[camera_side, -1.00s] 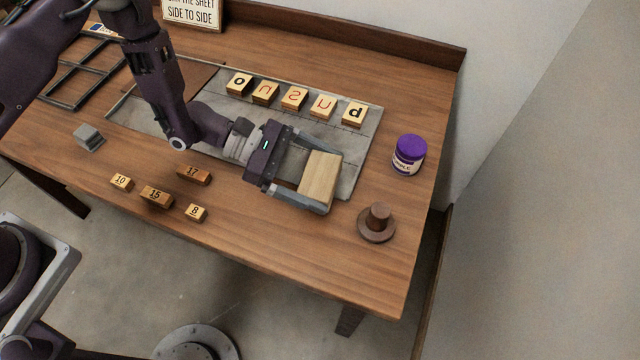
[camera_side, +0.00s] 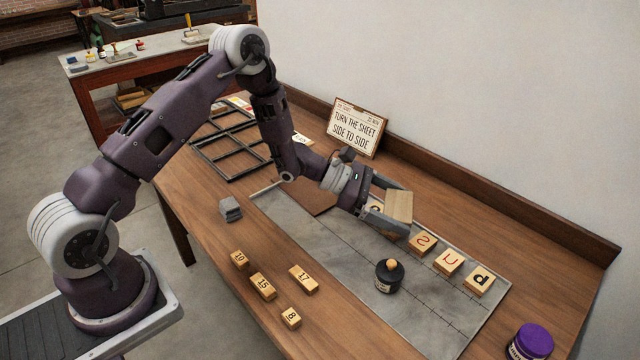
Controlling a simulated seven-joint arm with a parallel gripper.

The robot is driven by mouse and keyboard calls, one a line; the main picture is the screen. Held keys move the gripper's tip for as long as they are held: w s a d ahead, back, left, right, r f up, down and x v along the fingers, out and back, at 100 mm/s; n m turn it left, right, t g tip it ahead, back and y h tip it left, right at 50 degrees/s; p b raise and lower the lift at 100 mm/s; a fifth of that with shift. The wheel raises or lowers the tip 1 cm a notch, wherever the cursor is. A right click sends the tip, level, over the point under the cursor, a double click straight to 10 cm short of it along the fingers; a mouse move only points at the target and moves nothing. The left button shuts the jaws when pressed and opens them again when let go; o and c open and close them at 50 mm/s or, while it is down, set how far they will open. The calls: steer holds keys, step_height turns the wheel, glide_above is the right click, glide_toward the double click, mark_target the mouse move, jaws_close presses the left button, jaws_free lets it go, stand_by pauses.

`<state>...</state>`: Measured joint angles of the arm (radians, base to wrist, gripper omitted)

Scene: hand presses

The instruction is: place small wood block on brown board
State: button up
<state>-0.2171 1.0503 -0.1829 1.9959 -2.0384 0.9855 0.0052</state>
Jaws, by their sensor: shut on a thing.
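A pale wood block (camera_side: 398,207) is held between the fingers of my gripper (camera_side: 392,208), which is shut on it. The block is above the grey slab (camera_side: 335,228), in front of part of the letter row as seen here. The brown board (camera_side: 318,199) lies flat at the far left part of the slab, to the left of my gripper. My wrist and forearm cover part of it, and its full outline does not show. The height of the block above the slab is hard to tell.
Letter blocks (camera_side: 449,262) stand in a row on the slab, some hidden by my gripper. A black knobbed jar (camera_side: 388,275) stands on the slab nearby. Numbered blocks (camera_side: 263,286), a grey block (camera_side: 230,209), a black frame (camera_side: 232,143), a sign (camera_side: 357,128) and a purple-lidded jar (camera_side: 531,343) surround it.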

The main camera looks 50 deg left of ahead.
steer(key=w+a+n+t+y, duration=0.2)
steer(key=a+n+y, duration=0.1)
steer(key=a, duration=1.2)
steer(key=w+a+n+t+y, duration=0.2)
steer(key=a+n+t+y, duration=0.15)
steer(key=a, duration=1.15)
steer(key=shift+g+h, duration=0.25)
steer(key=shift+g, duration=0.1)
step_height(320, 180, down, 9)
steer(key=shift+w+a+f, duration=0.1)
steer(key=shift+w+a, duration=0.05)
